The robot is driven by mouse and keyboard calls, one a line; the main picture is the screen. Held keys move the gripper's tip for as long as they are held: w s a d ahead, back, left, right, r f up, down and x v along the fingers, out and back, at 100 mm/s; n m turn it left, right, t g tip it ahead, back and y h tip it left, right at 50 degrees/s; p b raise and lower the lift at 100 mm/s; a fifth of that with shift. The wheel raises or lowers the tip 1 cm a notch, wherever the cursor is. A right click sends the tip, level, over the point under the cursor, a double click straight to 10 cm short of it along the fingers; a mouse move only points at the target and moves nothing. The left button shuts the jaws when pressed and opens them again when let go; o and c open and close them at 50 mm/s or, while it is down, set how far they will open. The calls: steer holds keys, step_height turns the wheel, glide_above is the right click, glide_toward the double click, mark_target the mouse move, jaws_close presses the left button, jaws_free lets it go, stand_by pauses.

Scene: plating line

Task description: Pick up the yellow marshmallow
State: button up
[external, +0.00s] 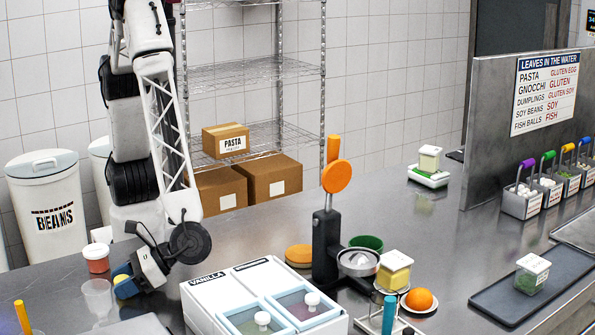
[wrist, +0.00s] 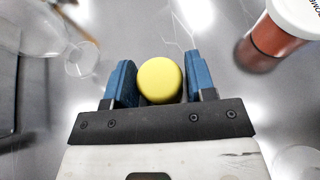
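The yellow marshmallow (wrist: 160,80) is a round yellow piece between the two blue fingers of my gripper (wrist: 161,82) in the wrist view. A narrow gap shows at the right finger, and the left finger is very close to it. The fingers look open around it, not pressed on it. In the external view my gripper (external: 124,277) is low at the counter's left side, and the marshmallow (external: 125,288) shows partly at its fingers.
A red jar with a white lid (external: 97,259) stands just behind my gripper. A clear cup (external: 98,296) stands close on the left. The white vanilla box (external: 237,283) is to the right. The counter between box and gripper is clear.

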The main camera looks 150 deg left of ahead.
mark_target(122, 278)
steer(key=shift+c, duration=1.3)
steer(key=shift+r, duration=5)
